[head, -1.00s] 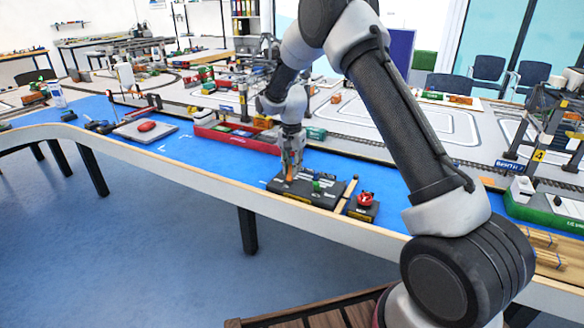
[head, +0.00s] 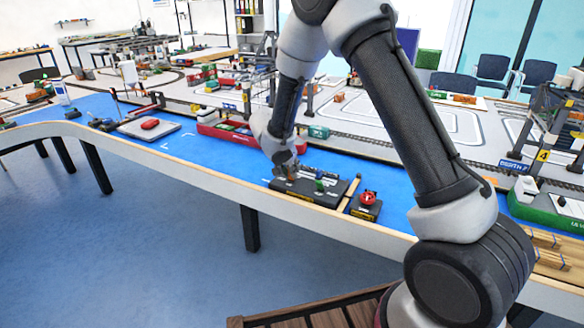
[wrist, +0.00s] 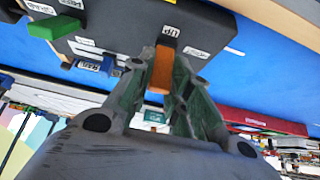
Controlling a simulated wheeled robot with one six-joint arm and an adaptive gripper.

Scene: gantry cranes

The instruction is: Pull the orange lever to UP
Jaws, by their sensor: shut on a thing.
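The orange lever (wrist: 162,68) stands between the fingers of my gripper (wrist: 165,85) in the wrist view, with the fingers closed on it. A label reading UP (wrist: 170,32) is on the dark control box beside the lever. The control box (head: 325,193) sits on the blue table near its front edge in the head view. My gripper (head: 288,172) is at the box's left end there, and the arm hides most of the lever. A green lever (wrist: 52,27) and a blue lever (wrist: 88,66) also show on the box in the wrist view.
A red button on a dark base (head: 367,203) stands right of the box, past a wooden strip (head: 350,194). A red barge (head: 225,133) lies behind and left. A grey pad (head: 148,128) with a red item is farther left. The blue surface between is clear.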

